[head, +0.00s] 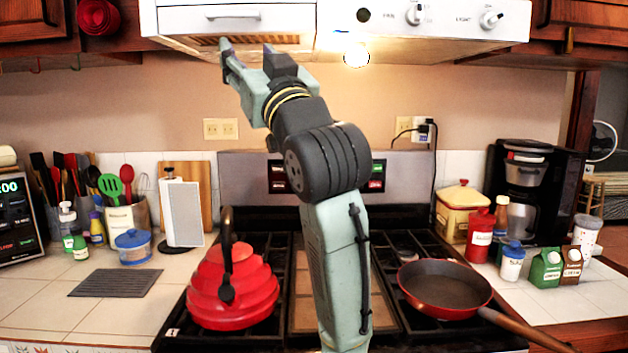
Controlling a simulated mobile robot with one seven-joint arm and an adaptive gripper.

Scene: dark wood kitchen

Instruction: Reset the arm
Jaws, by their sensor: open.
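My gripper (247,58) is raised high above the stove, just below the range hood, and points up and to the left. Its two fingers are apart, with nothing visible between them. My arm rises from the bottom middle of the head view and bends left at a dark joint. It hides the middle of the stove (290,262) behind it.
A red kettle (232,290) stands on the left burners and a red frying pan (445,290) on the right ones. The range hood (330,25) is close to my gripper. Utensils and containers crowd the left counter (45,300). A coffee maker (525,180) stands right.

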